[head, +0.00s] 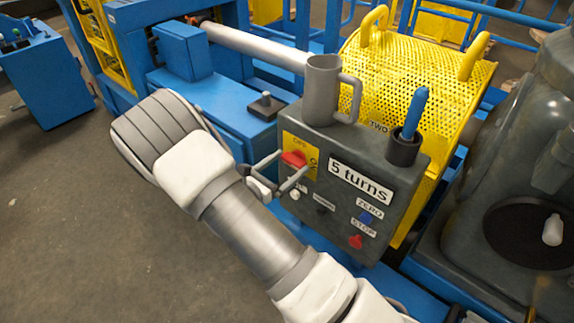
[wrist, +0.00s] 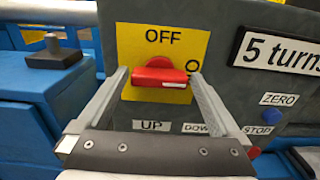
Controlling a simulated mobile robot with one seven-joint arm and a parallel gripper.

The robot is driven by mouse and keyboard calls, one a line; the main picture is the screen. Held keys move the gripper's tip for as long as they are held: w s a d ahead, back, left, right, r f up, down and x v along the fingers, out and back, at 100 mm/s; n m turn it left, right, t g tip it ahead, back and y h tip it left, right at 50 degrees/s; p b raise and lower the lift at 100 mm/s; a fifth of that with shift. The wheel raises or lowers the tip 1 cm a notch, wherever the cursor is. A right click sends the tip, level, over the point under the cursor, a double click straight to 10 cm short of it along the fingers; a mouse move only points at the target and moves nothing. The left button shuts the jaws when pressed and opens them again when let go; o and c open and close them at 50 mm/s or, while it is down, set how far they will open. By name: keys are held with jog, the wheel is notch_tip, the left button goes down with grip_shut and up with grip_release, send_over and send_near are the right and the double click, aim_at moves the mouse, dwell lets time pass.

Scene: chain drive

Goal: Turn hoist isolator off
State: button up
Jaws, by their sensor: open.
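The hoist isolator is a red rotary knob (wrist: 160,76) on a yellow plate (wrist: 128,40) marked OFF at the top and ON at the right, though the ON is partly hidden by a finger in the wrist view. The knob's handle lies roughly horizontal, with a pale mark towards its right end. It also shows in the head view as a red knob (head: 294,158) on the grey control box (head: 400,210). My gripper (wrist: 162,85) is open, its two fingers on either side of the knob. I cannot tell whether they touch it.
Below the isolator are the UP (wrist: 151,125) and DOWN labels, partly behind my gripper. Blue ZERO (head: 366,217) and red STOP (head: 356,241) buttons sit to the right. A grey mug (head: 321,90) and a holder with a blue-handled tool (head: 413,115) stand on top of the box.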

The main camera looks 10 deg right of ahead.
jog(key=c, duration=1.1)
jog(key=shift+o, duration=0.2)
jog(key=n+p, duration=0.2)
jog(key=p, duration=0.1)
jog(key=shift+a+r+n, duration=0.1)
jog(key=shift+r+n, duration=0.1)
jog(key=shift+n, duration=0.2)
jog(key=n+p, duration=0.4)
jog(key=n, duration=0.1)
jog(key=shift+f+p, duration=0.15)
jog(key=shift+p, duration=0.25)
jog(key=n+p, duration=0.1)
jog(key=n, duration=0.2)
jog(key=n+p, duration=0.1)
jog(key=n, duration=0.1)
jog(key=shift+w+a+f+n+p, duration=0.1)
jog(key=shift+f+n+p, duration=0.05)
jog(key=shift+n+p, duration=0.25)
jog(key=shift+f+n+p, duration=0.2)
jog(key=shift+n+p, duration=0.35)
jog(key=shift+n, duration=1.65)
